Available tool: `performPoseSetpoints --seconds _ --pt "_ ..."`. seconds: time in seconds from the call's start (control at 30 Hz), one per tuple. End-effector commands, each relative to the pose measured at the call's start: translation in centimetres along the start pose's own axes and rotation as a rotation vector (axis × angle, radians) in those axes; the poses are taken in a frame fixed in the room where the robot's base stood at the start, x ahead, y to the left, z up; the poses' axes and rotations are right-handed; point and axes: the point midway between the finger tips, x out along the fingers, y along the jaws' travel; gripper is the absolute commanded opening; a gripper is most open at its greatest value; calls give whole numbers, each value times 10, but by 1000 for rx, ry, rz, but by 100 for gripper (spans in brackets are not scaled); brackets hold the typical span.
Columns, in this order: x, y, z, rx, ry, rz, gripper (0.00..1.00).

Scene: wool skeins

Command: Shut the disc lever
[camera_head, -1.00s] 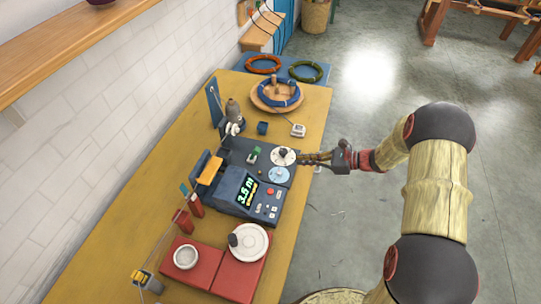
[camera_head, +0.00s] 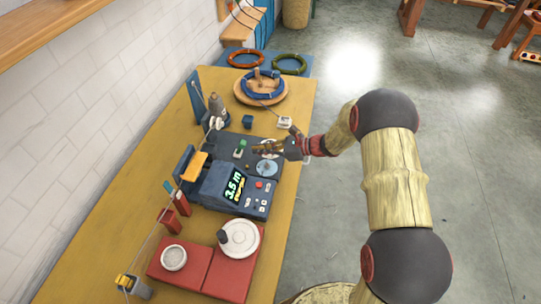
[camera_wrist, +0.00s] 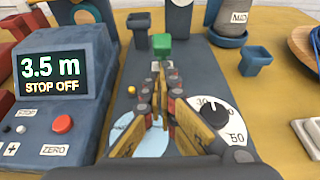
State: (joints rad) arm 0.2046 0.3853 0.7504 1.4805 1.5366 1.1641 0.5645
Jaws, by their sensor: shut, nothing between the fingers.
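A small green block (camera_head: 240,149), which looks like a lever's handle, stands on the dark grey plate (camera_head: 236,141). In the wrist view the green block (camera_wrist: 163,46) is straight ahead, just beyond my fingertips. My gripper (camera_head: 256,149) is shut and empty, reaching in from the right over the plate. In the wrist view my gripper's fingertips (camera_wrist: 160,72) point at the block; whether they touch it, I cannot tell. A pale blue disc (camera_head: 267,168) lies below the fingers. A white numbered dial with a black knob (camera_wrist: 216,115) is right of them, partly covered.
The blue counter box (camera_head: 237,190) reads 3.5 m and stands left of the plate. A blue cup (camera_wrist: 255,60) and a white block (camera_head: 285,122) stand to the right in the wrist view. A wooden dish (camera_head: 252,97) with blue wool stands behind.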

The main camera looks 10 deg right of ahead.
Motion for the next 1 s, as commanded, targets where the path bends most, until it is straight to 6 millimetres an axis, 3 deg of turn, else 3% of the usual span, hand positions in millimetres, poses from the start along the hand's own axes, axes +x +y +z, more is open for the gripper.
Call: performPoseSetpoints --seconds 0.2,1.0 --pt "9 0 8 2 1 0 0" --pt "10 0 16 2 60 0 0"
